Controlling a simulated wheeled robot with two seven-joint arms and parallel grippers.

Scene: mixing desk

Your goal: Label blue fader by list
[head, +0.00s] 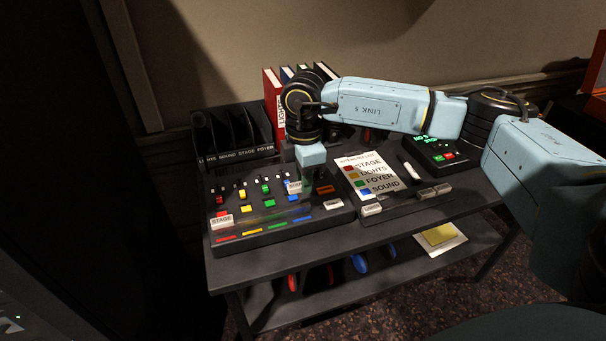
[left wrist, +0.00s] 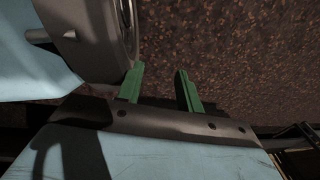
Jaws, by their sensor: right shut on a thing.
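The mixing desk (head: 280,222) has red, yellow, green and blue faders; the blue fader (head: 293,198) is its rightmost coloured one. The list card (head: 352,160) shows colour squares beside STAGE, LIGHTS, FOYER and SOUND, with blue beside SOUND. My right gripper (head: 304,183) points down over the desk's right side, shut on a white label (head: 294,187) by the blue fader. The label's word is too small to read, and I cannot tell whether it touches the desk. A STAGE label (head: 221,221) lies at the red column. My left gripper (left wrist: 160,88) is open and empty above the floor.
Another white label (head: 371,209) and a grey piece (head: 434,191) lie on the dark strip right of the desk. A marker (head: 411,171) and a lit black device (head: 434,152) are farther right. A divided rack (head: 233,140) and binders (head: 273,105) stand behind.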

